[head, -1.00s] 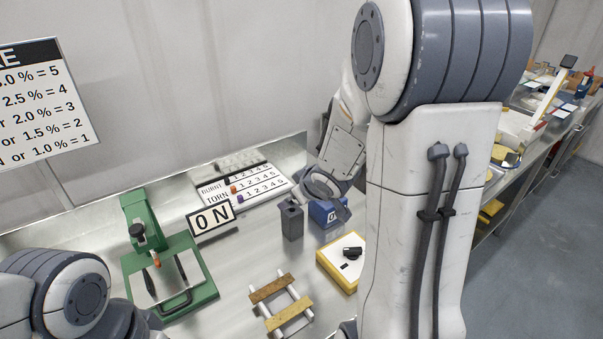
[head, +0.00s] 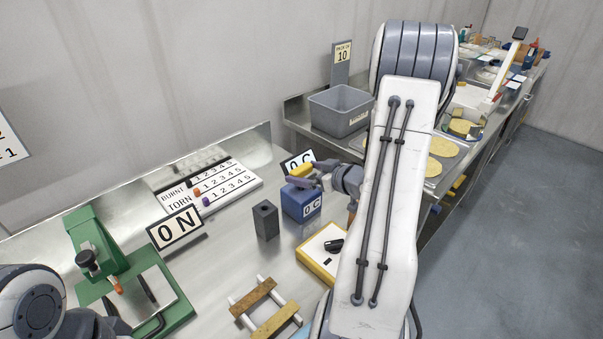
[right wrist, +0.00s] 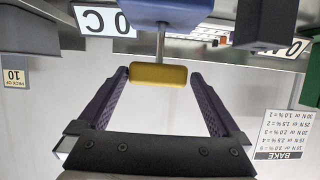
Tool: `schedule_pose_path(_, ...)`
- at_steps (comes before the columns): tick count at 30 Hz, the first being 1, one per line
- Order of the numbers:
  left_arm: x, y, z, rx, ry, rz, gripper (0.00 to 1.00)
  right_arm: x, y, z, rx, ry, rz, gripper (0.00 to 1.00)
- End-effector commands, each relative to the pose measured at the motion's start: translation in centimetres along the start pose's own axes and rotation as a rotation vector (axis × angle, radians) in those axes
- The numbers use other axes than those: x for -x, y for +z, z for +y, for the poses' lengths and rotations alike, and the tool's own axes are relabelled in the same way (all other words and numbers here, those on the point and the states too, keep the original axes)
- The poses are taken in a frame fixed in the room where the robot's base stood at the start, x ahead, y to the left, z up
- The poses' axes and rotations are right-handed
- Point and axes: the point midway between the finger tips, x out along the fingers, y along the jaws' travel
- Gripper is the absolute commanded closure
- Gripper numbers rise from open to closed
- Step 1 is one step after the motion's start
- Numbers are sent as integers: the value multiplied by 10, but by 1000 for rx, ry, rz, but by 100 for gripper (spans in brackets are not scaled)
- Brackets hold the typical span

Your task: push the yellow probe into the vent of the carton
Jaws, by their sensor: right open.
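The yellow probe (head: 301,170) stands upright in the blue block (head: 302,203) marked 0 C. In the right wrist view its yellow grip (right wrist: 158,75) sits on a thin metal stem that runs into the blue block (right wrist: 168,12). My right gripper (head: 303,181) is open at the probe, its two fingers on either side of the yellow grip, with small gaps visible in the wrist view. My left gripper is not in view; only part of the left arm shows at lower left. I cannot make out a carton with a vent.
A dark square post (head: 265,220) stands left of the blue block. A grey bin (head: 340,111) is behind.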

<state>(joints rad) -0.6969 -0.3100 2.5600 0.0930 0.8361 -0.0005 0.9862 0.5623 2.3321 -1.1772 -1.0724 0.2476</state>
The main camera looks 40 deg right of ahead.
Motion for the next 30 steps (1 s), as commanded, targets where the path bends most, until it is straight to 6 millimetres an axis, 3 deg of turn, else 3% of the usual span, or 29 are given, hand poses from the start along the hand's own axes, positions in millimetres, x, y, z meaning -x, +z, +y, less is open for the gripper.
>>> schedule_pose_path(13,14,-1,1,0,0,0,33,-50,3,4,-1,2,-3,0)
schedule_pose_path(22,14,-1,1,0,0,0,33,-55,4,5,-1,5,-2,0)
schedule_pose_path(27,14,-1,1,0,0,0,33,-54,4,5,-1,5,-2,65)
schedule_pose_path(30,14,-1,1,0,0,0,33,-54,4,5,-1,6,-2,66)
